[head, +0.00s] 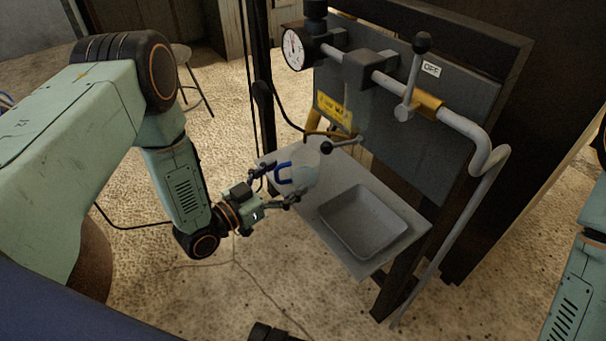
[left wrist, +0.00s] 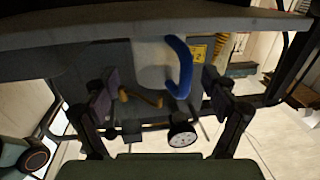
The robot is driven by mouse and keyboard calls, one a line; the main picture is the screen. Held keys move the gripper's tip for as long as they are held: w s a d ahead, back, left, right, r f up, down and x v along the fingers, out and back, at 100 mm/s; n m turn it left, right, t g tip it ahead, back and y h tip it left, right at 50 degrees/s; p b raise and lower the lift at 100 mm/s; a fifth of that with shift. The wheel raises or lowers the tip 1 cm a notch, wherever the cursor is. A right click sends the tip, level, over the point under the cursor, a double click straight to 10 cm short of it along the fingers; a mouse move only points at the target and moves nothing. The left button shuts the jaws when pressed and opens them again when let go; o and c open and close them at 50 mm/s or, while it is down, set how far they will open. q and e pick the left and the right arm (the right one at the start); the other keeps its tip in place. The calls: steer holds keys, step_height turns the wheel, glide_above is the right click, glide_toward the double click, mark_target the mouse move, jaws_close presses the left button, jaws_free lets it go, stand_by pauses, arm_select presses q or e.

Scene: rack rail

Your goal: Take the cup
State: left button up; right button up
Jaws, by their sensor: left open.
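The cup (head: 306,178) is pale and see-through with a blue handle. It stands on the grey shelf (head: 338,245), near its left end, with the handle towards my left gripper (head: 277,184). That gripper is open, its fingers spread on either side of the handle. In the left wrist view the cup (left wrist: 150,62) and its blue handle show between the open fingers (left wrist: 160,80). I cannot tell whether a finger touches the cup. Part of my right arm shows at the right edge of the head view, but its gripper does not.
A shallow grey tray (head: 365,222) is on the shelf, right of the cup. Behind stands a grey panel (head: 400,125) with a pipe, a lever (head: 412,80) and a round gauge (head: 293,48). A black-knobbed valve (head: 327,147) is close above the cup. A stool (head: 185,75) stands behind.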

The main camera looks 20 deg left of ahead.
mark_target(294, 174)
arm_select(q)
steer(key=x, duration=0.1)
steer(key=b+x, duration=0.1)
steer(key=x, duration=0.1)
steer(key=shift+w+d+f, duration=0.2)
steer(key=shift+w+f, duration=0.05)
steer(key=shift+w, duration=0.05)
steer(key=shift+w+d+b, duration=0.3)
steer(key=shift+w, duration=0.1)
steer(key=shift+s+r, duration=0.1)
steer(key=shift+r, duration=0.05)
steer(key=shift+c, duration=0.5)
steer(key=c, duration=1.3)
